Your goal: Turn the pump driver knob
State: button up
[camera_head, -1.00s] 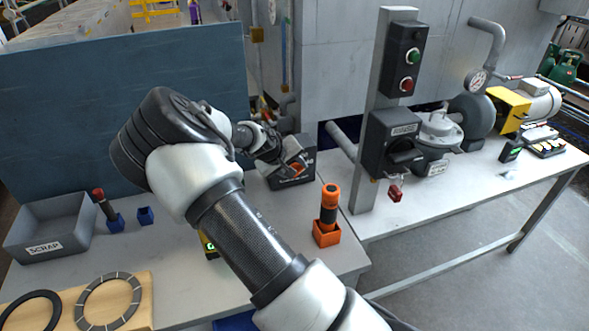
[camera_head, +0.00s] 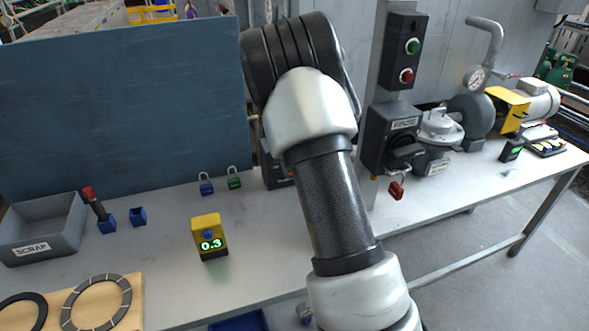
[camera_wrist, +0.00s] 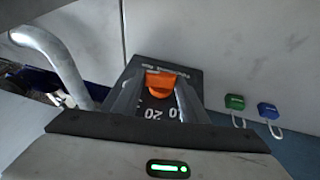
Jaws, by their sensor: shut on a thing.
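The orange knob (camera_wrist: 160,84) sits on a dark box (camera_wrist: 190,77) with a printed scale showing 20 and 10. In the wrist view, my gripper (camera_wrist: 157,86) has one finger on each side of the knob and is shut on it. The small lettering on the box is not readable. In the head view, only a sliver of the dark box (camera_head: 272,172) shows beside my arm. My gripper and the knob are hidden there behind my arm.
A blue padlock (camera_head: 206,184) and a green padlock (camera_head: 234,179) stand left of the box. A yellow unit (camera_head: 207,228) reads 0.3. The grey scrap bin (camera_head: 42,240) is far left. A dark switch box (camera_head: 376,140) with a red padlock (camera_head: 396,191) is close right of my arm.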

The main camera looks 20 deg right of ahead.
jog(key=shift+s+f, duration=0.15)
jog(key=shift+f, duration=0.05)
jog(key=o, duration=0.8)
jog(key=shift+o, duration=1.2)
jog(key=shift+r, duration=0.1)
jog(key=p+v, duration=0.1)
jog(key=v, duration=1.6)
jog(key=shift+r, duration=0.2)
jog(key=shift+s, duration=0.1)
